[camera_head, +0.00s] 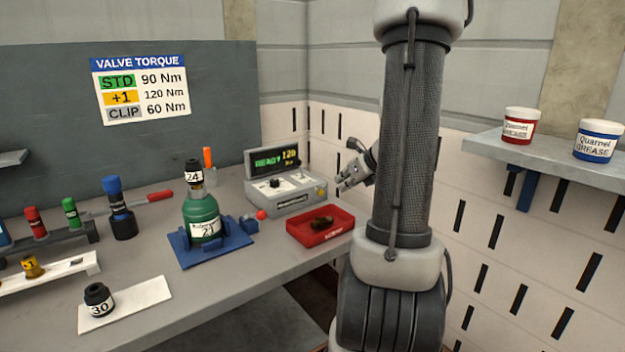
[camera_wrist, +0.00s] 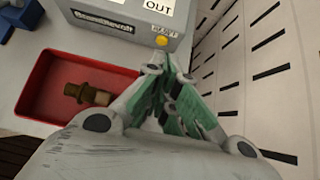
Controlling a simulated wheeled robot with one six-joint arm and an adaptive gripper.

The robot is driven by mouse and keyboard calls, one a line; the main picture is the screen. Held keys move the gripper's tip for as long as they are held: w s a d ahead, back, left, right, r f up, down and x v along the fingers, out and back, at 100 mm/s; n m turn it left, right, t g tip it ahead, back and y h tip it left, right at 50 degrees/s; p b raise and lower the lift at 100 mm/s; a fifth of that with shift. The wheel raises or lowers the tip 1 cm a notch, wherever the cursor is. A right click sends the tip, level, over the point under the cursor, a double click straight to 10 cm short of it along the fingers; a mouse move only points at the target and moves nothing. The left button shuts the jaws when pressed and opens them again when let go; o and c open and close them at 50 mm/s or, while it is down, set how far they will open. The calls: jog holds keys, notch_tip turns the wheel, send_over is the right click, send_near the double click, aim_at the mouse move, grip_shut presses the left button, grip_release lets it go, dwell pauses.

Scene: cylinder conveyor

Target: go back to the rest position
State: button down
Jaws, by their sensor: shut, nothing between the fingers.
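My gripper (camera_head: 346,180) is up in the air at the right end of the bench, right of the grey readout box and above the red tray's level. In the wrist view my gripper (camera_wrist: 172,70) has its fingers together with nothing between them. My arm's column hides part of the wrist in the head view. A red tray (camera_head: 340,221) lies below and left of the gripper and holds a brown brass-like fitting (camera_head: 321,222). The tray (camera_wrist: 28,95) and the fitting (camera_wrist: 88,94) also show in the wrist view.
A grey box with a lit screen (camera_head: 296,200) stands behind the tray. A green bottle (camera_head: 202,214) sits in a blue fixture (camera_head: 183,257). A black socket marked 30 (camera_head: 97,296) stands on a white pad (camera_head: 150,296). A shelf (camera_head: 550,161) with two tubs is at the right.

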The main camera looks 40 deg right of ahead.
jog(key=s+a+n, duration=0.1)
jog(key=s+n, duration=0.1)
jog(key=n, duration=0.1)
jog(key=s+a+f+n+g+y, duration=0.1)
jog(key=s+a+n, duration=0.1)
jog(key=n, duration=0.2)
jog(key=s+a+f+n+g+y, duration=0.1)
jog(key=s+n, duration=0.1)
jog(key=n, duration=0.1)
jog(key=shift+s+a+n, duration=0.2)
jog(key=shift+a+n, duration=0.1)
jog(key=shift+a, duration=0.05)
jog(key=s+a+r+n+g+h, duration=0.1)
jog(key=s+a+r+n, duration=0.5)
jog(key=n, duration=0.6)
jog(key=s+a+r+n+g+h, duration=0.1)
jog(key=s+a+r+n+g, duration=0.1)
jog(key=s+a+r+n, duration=0.4)
jog(key=a+n, duration=0.3)
jog(key=n, duration=0.4)
jog(key=shift+s+a+r, duration=0.2)
jog(key=shift+s+a, duration=0.1)
jog(key=shift+s, duration=0.1)
